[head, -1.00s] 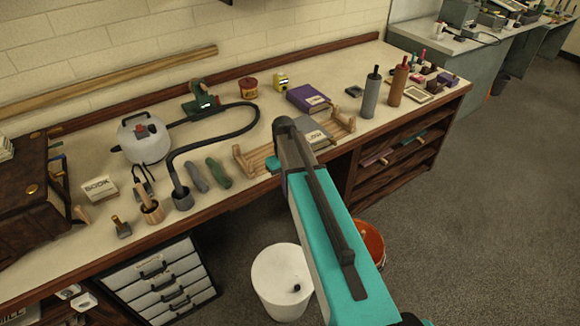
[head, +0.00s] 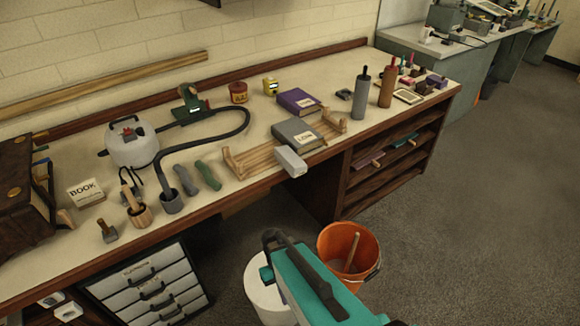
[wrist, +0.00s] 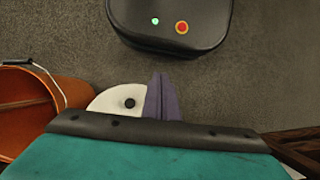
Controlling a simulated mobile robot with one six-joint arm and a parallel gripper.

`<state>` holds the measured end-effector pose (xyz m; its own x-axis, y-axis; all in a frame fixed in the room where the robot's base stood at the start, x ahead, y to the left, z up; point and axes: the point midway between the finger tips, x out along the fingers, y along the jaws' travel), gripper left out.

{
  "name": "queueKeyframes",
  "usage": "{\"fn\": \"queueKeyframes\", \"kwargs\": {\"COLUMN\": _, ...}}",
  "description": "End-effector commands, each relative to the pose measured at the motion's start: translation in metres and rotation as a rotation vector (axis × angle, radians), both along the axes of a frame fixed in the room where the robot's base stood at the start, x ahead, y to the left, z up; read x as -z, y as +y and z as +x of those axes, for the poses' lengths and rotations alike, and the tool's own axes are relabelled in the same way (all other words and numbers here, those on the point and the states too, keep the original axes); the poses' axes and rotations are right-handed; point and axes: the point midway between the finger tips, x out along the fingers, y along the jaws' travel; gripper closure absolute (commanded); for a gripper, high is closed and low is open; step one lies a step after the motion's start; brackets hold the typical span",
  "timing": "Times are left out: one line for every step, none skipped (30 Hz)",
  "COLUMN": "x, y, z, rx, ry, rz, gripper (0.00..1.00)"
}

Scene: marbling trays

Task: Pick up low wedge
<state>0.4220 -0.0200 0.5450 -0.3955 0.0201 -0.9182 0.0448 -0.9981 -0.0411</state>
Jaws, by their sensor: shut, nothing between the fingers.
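The low wedge (head: 299,136) appears to be the dark grey, book-like block with a pale label in the head view.
A light grey block (head: 290,161) sits at the bench's front edge by the rack. A purple block (head: 299,101) lies behind the wedge. Grey and brown bottles (head: 361,98) stand to the right. An orange bucket (head: 335,240) and the white bin (head: 262,290) stand on the floor.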

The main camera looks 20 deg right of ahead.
Motion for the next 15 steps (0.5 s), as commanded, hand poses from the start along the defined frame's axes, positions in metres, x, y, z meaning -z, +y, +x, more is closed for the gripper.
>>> {"fn": "queueKeyframes", "kwargs": {"x": 0.011, "y": 0.004, "z": -0.019, "rx": 0.002, "ry": 0.015, "rz": -0.004, "gripper": 1.00}}
{"fn": "queueKeyframes", "kwargs": {"x": 0.017, "y": 0.005, "z": -0.027, "rx": 0.006, "ry": 0.022, "rz": -0.006, "gripper": 1.00}}
{"fn": "queueKeyframes", "kwargs": {"x": 0.023, "y": 0.007, "z": -0.039, "rx": 0.008, "ry": 0.032, "rz": -0.010, "gripper": 1.00}}
{"fn": "queueKeyframes", "kwargs": {"x": 0.028, "y": 0.009, "z": -0.047, "rx": 0.010, "ry": 0.038, "rz": -0.012, "gripper": 1.00}}
{"fn": "queueKeyframes", "kwargs": {"x": 0.033, "y": 0.010, "z": -0.056, "rx": 0.013, "ry": 0.044, "rz": -0.015, "gripper": 1.00}}
{"fn": "queueKeyframes", "kwargs": {"x": 0.039, "y": 0.012, "z": -0.067, "rx": 0.016, "ry": 0.052, "rz": -0.019, "gripper": 1.00}}
{"fn": "queueKeyframes", "kwargs": {"x": 0.043, "y": 0.013, "z": -0.075, "rx": 0.019, "ry": 0.059, "rz": -0.022, "gripper": 1.00}}
{"fn": "queueKeyframes", "kwargs": {"x": 0.046, "y": 0.014, "z": -0.082, "rx": 0.020, "ry": 0.064, "rz": -0.024, "gripper": 1.00}}
{"fn": "queueKeyframes", "kwargs": {"x": 0.051, "y": 0.016, "z": -0.091, "rx": 0.022, "ry": 0.071, "rz": -0.027, "gripper": 1.00}}
{"fn": "queueKeyframes", "kwargs": {"x": 0.053, "y": 0.016, "z": -0.097, "rx": 0.024, "ry": 0.076, "rz": -0.029, "gripper": 1.00}}
{"fn": "queueKeyframes", "kwargs": {"x": 0.056, "y": 0.017, "z": -0.103, "rx": 0.026, "ry": 0.080, "rz": -0.031, "gripper": 1.00}}
{"fn": "queueKeyframes", "kwargs": {"x": 0.059, "y": 0.018, "z": -0.109, "rx": 0.029, "ry": 0.085, "rz": -0.034, "gripper": 1.00}}
{"fn": "queueKeyframes", "kwargs": {"x": 0.061, "y": 0.018, "z": -0.113, "rx": 0.030, "ry": 0.088, "rz": -0.035, "gripper": 1.00}}
{"fn": "queueKeyframes", "kwargs": {"x": 0.062, "y": 0.019, "z": -0.116, "rx": 0.031, "ry": 0.090, "rz": -0.037, "gripper": 1.00}}
{"fn": "queueKeyframes", "kwargs": {"x": 0.063, "y": 0.019, "z": -0.120, "rx": 0.032, "ry": 0.092, "rz": -0.038, "gripper": 1.00}}
